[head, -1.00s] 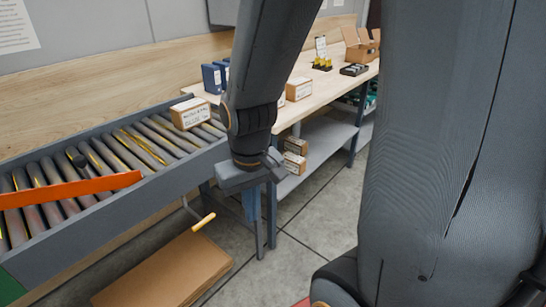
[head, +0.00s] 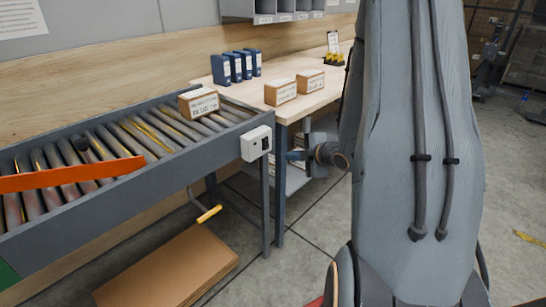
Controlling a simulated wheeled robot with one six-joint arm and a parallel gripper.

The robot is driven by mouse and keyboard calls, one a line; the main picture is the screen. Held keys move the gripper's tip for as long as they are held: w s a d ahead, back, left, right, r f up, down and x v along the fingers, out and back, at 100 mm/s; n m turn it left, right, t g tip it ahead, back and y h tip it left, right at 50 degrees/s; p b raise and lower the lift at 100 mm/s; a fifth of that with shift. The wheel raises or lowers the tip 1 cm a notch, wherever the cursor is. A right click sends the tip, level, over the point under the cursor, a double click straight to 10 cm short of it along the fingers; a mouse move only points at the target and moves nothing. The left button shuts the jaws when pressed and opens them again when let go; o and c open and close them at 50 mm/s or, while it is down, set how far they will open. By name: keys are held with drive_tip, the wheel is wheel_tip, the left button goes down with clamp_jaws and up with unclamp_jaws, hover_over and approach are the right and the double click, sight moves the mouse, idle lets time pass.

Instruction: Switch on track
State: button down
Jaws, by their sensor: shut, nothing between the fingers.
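The track is a roller conveyor (head: 190,160) with a grey side frame along the left. A small white switch box (head: 256,143) is fixed to the right end of its side frame and shows fully, with small dark marks on its face. Whether the switch is on or off cannot be told. My gripper (head: 297,156) is right of the box, apart from it, near the workbench legs. It looks small, shut and empty, with part of my arm hiding what is behind it. A carton (head: 199,102) sits on the rollers.
An orange bar (head: 70,175) crosses the rollers at left. A yellow-handled crank (head: 209,214) hangs below the frame, above flat cardboard (head: 170,268). The workbench (head: 310,95) holds two cartons and several blue binders (head: 236,66). The floor at right is open.

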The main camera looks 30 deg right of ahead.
sight(268, 148)
drive_tip(key=s+d+n+t+y, duration=0.1)
drive_tip(key=n, duration=0.1)
drive_tip(key=s+d+n+t+y+b, duration=0.1)
drive_tip(key=n, duration=0.1)
drive_tip(key=s+d+f+n+t+y, duration=0.1)
drive_tip(key=s+t+y, duration=0.1)
drive_tip(key=shift+n+b, duration=0.3)
drive_tip(key=shift+n, duration=0.1)
drive_tip(key=shift+w+a, duration=0.1)
drive_tip(key=shift+w, duration=0.1)
drive_tip(key=p+x, duration=0.2)
drive_tip(key=x, duration=1.1)
drive_tip(key=shift+w+a, duration=0.15)
drive_tip(key=shift+w, duration=0.25)
drive_tip(key=shift+f, duration=0.2)
